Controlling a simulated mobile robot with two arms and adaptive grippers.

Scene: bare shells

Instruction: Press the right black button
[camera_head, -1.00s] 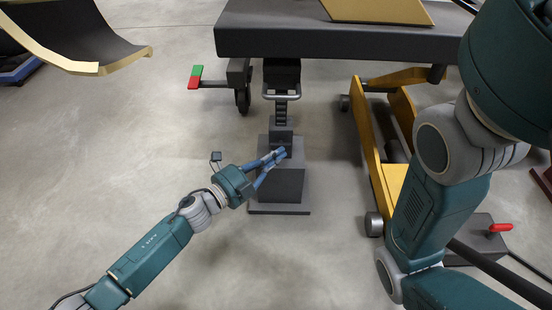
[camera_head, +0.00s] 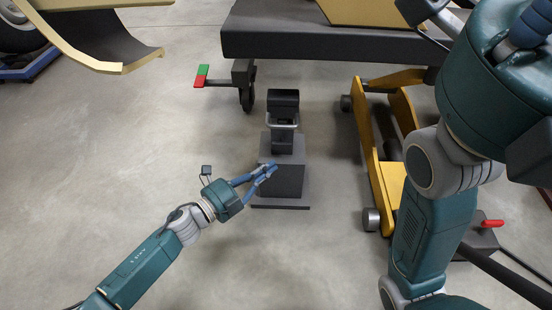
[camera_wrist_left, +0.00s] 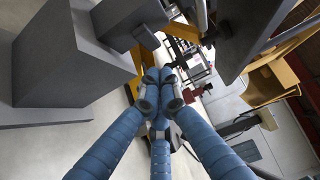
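A grey stepped pedestal (camera_head: 284,182) stands on the floor. A black block (camera_head: 284,99) with a metal handle bar (camera_head: 283,121) sits on its upper post. No separate black button can be made out. My left gripper (camera_head: 270,168) has its blue fingertips together and empty, in front of the pedestal's upper box in the head view; contact cannot be told. In the left wrist view the fingertips (camera_wrist_left: 160,84) meet beside the grey box (camera_wrist_left: 72,62). My right gripper (camera_head: 528,26) is partly in view at the top right, with blue finger parts; its state is unclear.
A dark table (camera_head: 320,42) stands behind the pedestal. A yellow wheeled frame (camera_head: 376,165) is to the right. A red-and-green lever (camera_head: 201,76) sticks out at the left. A curved panel (camera_head: 95,40) is at the top left. Floor at the left is clear.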

